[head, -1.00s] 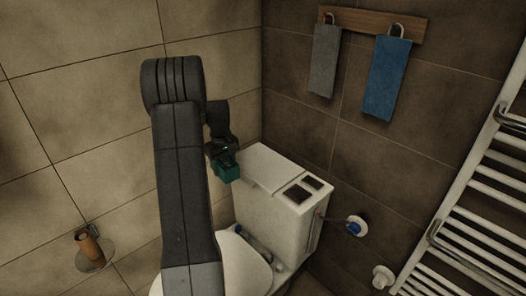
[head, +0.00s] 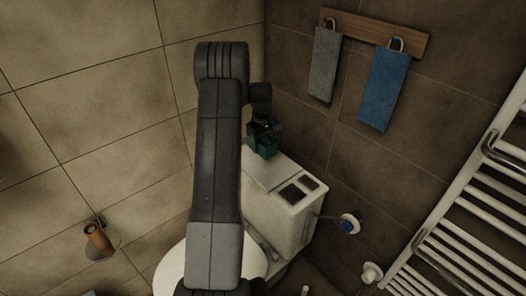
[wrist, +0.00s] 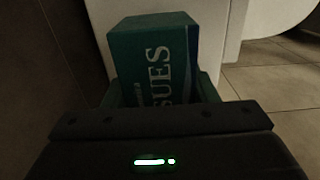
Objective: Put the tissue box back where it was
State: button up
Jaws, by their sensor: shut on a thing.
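The tissue box (wrist: 150,55) is dark green with pale lettering that reads "SUES" in the wrist view. My gripper (wrist: 158,98) is shut on it. In the head view the tissue box (head: 263,147) shows below my gripper (head: 262,132), over the far left part of the white cistern lid (head: 262,172). I cannot tell whether the box touches the lid or hangs just above it. My arm hides the left part of the cistern.
Two flush buttons (head: 297,190) sit on the right part of the lid. A grey towel (head: 323,65) and a blue towel (head: 384,90) hang on the right wall. A white towel radiator (head: 470,190) stands at right. A brown roll (head: 98,238) is on the left wall.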

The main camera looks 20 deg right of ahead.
aim_at(262, 159)
jog(key=shift+f+p, duration=0.4)
jog(key=shift+f, duration=1.85)
jog(key=shift+f, duration=0.25)
jog(key=o, duration=1)
jog(key=shift+r, duration=0.1)
notch_tip(262, 159, up, 12)
jog(key=shift+r+b, duration=0.15)
jog(key=shift+b, duration=0.75)
